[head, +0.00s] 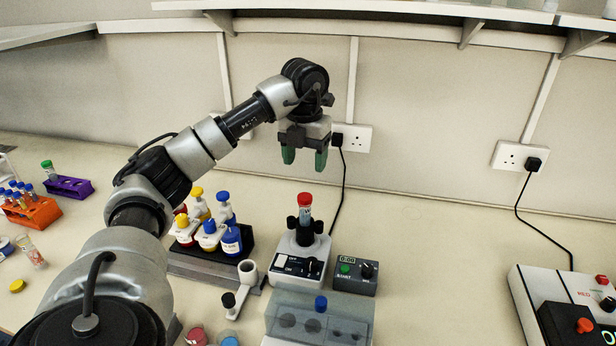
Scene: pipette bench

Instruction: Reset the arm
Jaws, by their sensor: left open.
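My left arm comes in from the lower left and reaches up over the bench. My left gripper (304,157) points down with its two green fingertips apart and nothing between them. It is in the air in front of the back wall, above and behind the vortex mixer (297,262). A red-capped tube (305,212) stands upright at the mixer's top, below the gripper and apart from it. My right gripper does not show.
Orange (33,213) and purple (68,187) racks are at left. A white device (535,310) is at right. The bench between is clear.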

